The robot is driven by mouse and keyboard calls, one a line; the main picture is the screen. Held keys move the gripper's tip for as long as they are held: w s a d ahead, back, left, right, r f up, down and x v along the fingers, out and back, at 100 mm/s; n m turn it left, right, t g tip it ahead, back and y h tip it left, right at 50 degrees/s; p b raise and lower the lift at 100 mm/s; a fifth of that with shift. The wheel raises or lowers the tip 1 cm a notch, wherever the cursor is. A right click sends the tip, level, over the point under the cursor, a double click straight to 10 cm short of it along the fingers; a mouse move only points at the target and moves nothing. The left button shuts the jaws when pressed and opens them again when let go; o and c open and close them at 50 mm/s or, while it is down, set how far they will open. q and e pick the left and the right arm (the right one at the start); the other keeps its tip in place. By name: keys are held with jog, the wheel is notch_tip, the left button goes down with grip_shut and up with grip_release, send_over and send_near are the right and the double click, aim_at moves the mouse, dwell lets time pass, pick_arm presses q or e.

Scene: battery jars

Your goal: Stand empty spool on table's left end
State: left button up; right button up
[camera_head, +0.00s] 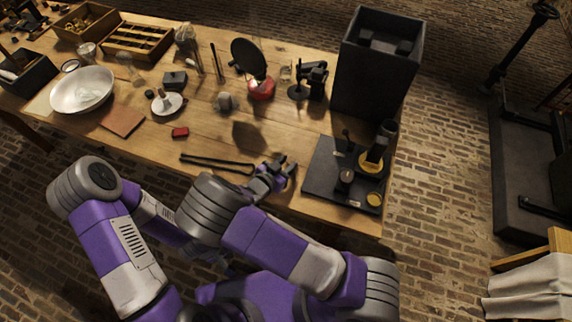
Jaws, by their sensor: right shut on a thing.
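The wooden table (215,133) runs from its crowded left end at the upper left to its right end by a black board. My right gripper (279,175) is at the table's front edge, left of that board. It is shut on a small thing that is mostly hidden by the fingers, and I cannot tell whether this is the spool. I cannot pick out an empty spool for certain elsewhere. My left arm is at the lower left, and its gripper is hidden.
A white bowl (82,88), a black box (28,76) and wooden trays (137,41) crowd the left end. Black tongs (218,163) lie left of my right gripper. The black board (325,178) carries apparatus beside a tall dark box (376,65). Bare wood shows mid-table.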

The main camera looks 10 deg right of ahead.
jog(key=shift+f, duration=0.1)
jog(key=o, duration=1)
jog(key=shift+s+a+r, duration=0.15)
jog(key=shift+a+r, duration=0.05)
jog(key=shift+r, duration=0.15)
jog(key=p+v, duration=0.2)
jog(key=v, duration=0.9)
jog(key=shift+s+a+r, duration=0.1)
jog(key=shift+s+a, duration=0.05)
